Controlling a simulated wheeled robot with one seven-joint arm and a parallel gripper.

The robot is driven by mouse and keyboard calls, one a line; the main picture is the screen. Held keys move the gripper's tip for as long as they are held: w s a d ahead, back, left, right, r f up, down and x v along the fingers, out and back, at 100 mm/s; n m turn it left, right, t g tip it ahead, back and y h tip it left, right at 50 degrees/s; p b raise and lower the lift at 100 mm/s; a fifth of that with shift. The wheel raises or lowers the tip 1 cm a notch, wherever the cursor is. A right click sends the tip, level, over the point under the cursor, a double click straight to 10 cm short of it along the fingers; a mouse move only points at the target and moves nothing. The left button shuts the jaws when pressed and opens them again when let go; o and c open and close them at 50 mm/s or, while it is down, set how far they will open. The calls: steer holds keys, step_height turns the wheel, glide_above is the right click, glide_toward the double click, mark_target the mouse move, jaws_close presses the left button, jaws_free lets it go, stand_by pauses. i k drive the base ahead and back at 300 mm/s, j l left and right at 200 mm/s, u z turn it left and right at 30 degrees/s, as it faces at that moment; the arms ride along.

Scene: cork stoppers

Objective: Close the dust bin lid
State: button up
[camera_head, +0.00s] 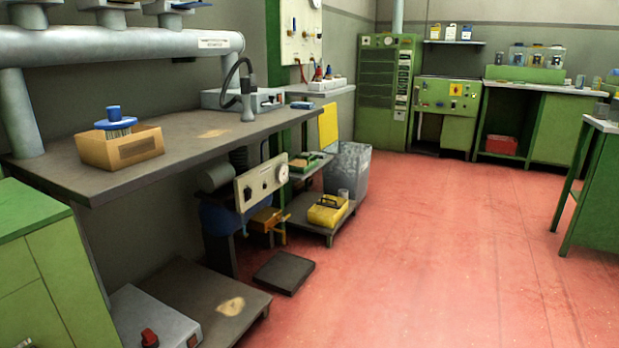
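A grey, mottled metal bin (356,172), which looks like the dust bin, stands on the floor beyond the workbench, near the middle of the view. A flat yellow panel (328,127) stands upright at its left rear side. It may be the raised lid, but I cannot tell whether it is joined to the bin. The bin's left side is partly hidden by the low stand and the things in front of it. My gripper is not in view.
A long workbench (210,132) with a cardboard box (119,150) runs along the left. A low stand with a yellow case (327,210) is in front of the bin. A dark flat pedal or plate (284,272) lies nearer. The red floor (440,250) to the right is clear.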

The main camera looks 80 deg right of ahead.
mark_target(328, 125)
steer(key=z, duration=3.05)
steer(key=i+z, duration=0.35)
steer(key=i, duration=3.15)
